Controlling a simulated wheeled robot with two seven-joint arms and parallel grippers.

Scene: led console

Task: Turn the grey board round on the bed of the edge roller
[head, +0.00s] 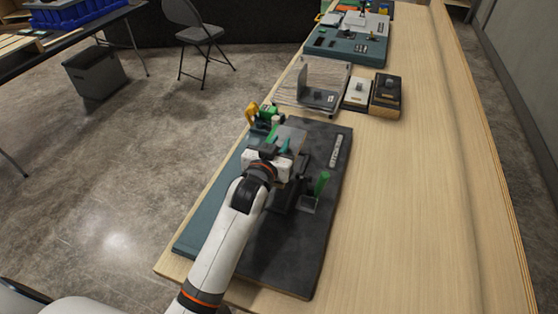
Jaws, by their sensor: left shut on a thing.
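The edge roller (284,197) stands on a dark base plate (275,262) on the wooden bench. Its green upright handle (321,183) is at its right side. My left gripper (279,148) is over the roller's far part, seen from behind, and is shut on the grey board (291,134). The board shows as a small light grey slab just beyond the fingers. The wrist hides the fingertips, part of the board and much of the roller's bed. I cannot tell whether the board touches the bed. My right gripper is out of view.
Green and yellow parts (262,116) stand close beyond my left gripper. The bench's right side is clear.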

